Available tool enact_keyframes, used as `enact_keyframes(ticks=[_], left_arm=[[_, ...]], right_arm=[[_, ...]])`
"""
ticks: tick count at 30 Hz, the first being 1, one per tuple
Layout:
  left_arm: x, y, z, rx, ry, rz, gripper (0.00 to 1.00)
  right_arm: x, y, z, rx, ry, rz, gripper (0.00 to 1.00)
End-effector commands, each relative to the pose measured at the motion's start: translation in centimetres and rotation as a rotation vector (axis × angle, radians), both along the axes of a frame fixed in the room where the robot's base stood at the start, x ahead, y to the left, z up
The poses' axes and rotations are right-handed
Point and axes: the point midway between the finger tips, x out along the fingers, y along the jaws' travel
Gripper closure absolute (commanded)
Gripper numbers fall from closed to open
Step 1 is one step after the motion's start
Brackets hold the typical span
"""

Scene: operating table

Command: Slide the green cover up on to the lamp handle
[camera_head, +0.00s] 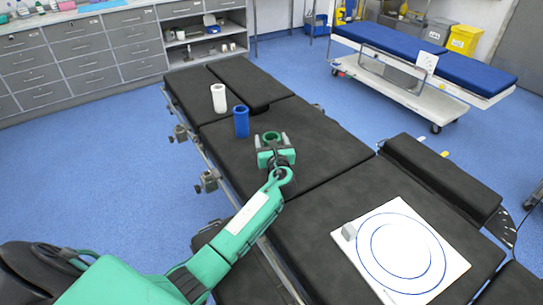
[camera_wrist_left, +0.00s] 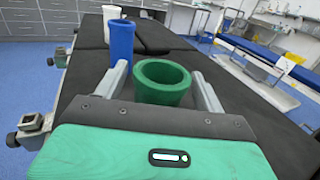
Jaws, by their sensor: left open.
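The green cover (camera_wrist_left: 163,88) is an open-topped, cup-like cylinder standing upright on the black operating table (camera_head: 310,140). In the head view, the cover (camera_head: 271,136) shows at the end of my left arm. My left gripper (camera_wrist_left: 159,70) is open, with one finger on each side of the cover and gaps visible on both sides. The left gripper (camera_head: 272,143) also shows in the head view, partly hiding the cover. The gripper body hides the cover's base. I see no lamp handle in either view. My right gripper is not in view.
A blue cylinder (camera_head: 241,122) and a white cylinder (camera_head: 219,98) stand beyond the cover on the table. Rails and clamps line the table's left edge.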

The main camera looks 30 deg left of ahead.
Motion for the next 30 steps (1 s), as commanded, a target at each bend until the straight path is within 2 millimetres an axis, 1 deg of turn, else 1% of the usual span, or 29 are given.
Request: enact_keyframes(ticks=[6,8,12,14,15,24,28,30], left_arm=[[0.1,0.0,0.1,0.000,0.000,0.000,0.29],[0.0,0.0,0.1,0.000,0.000,0.000,0.41],[0.0,0.0,0.1,0.000,0.000,0.000,0.69],[0.0,0.0,0.1,0.000,0.000,0.000,0.80],[0.0,0.0,0.1,0.000,0.000,0.000,0.88],[0.1,0.0,0.3,0.001,-0.001,0.000,0.88],[0.1,0.0,1.3,0.000,-0.004,0.000,0.88],[0.1,0.0,2.2,-0.001,-0.004,0.000,0.88]], right_arm=[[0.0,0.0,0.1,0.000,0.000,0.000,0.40],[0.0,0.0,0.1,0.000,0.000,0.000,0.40],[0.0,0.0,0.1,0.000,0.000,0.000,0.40],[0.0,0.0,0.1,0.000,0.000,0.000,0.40],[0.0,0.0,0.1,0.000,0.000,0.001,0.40],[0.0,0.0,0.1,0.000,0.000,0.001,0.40],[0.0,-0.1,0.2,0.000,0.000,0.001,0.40],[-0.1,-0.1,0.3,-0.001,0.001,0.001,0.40]])
